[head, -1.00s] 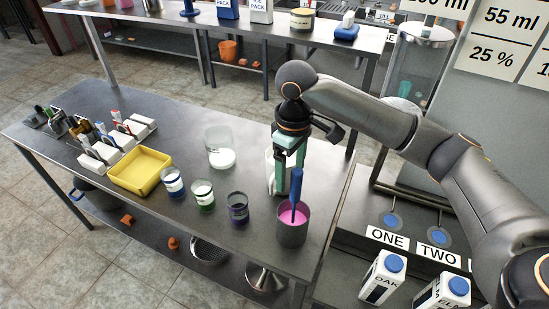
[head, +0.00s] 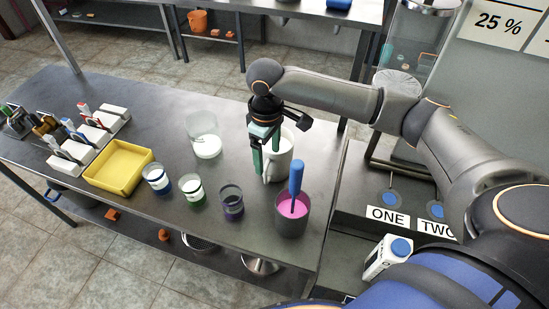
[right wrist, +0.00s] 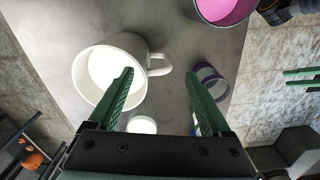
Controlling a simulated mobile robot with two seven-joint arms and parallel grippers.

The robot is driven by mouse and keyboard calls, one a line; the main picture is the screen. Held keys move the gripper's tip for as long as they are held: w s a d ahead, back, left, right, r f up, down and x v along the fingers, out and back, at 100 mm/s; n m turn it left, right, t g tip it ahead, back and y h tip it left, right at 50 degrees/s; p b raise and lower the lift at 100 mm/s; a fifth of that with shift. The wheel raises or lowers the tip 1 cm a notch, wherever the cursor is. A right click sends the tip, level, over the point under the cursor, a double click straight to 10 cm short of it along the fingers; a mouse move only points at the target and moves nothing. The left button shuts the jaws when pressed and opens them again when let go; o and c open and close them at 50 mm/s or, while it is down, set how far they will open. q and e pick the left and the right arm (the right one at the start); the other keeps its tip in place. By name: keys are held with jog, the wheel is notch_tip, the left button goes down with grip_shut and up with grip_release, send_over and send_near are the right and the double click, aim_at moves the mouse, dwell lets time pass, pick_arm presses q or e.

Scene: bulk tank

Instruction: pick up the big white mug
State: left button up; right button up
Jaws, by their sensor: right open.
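The big white mug (head: 282,152) stands upright on the steel table under my right gripper. It holds something white. In the right wrist view the mug (right wrist: 98,70) is at upper left, with its handle (right wrist: 160,65) pointing right. My right gripper (head: 265,168) is open and points down at the handle side of the mug. In the right wrist view one finger overlaps the mug's wall, and the handle shows between the fingertips (right wrist: 160,85). Contact cannot be told. Two green bars, likely my left gripper (right wrist: 301,79), show small at the right edge.
A grey cup (head: 292,222) with pink liquid and a blue-handled tool stands close in front of the mug. A glass beaker (head: 204,137) stands to the left.

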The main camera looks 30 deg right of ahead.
aim_at(268, 163)
notch_tip(268, 163, down, 6)
jog(key=shift+r, duration=0.2)
grip_shut()
dwell(0.6)
jog(key=shift+r, duration=0.1)
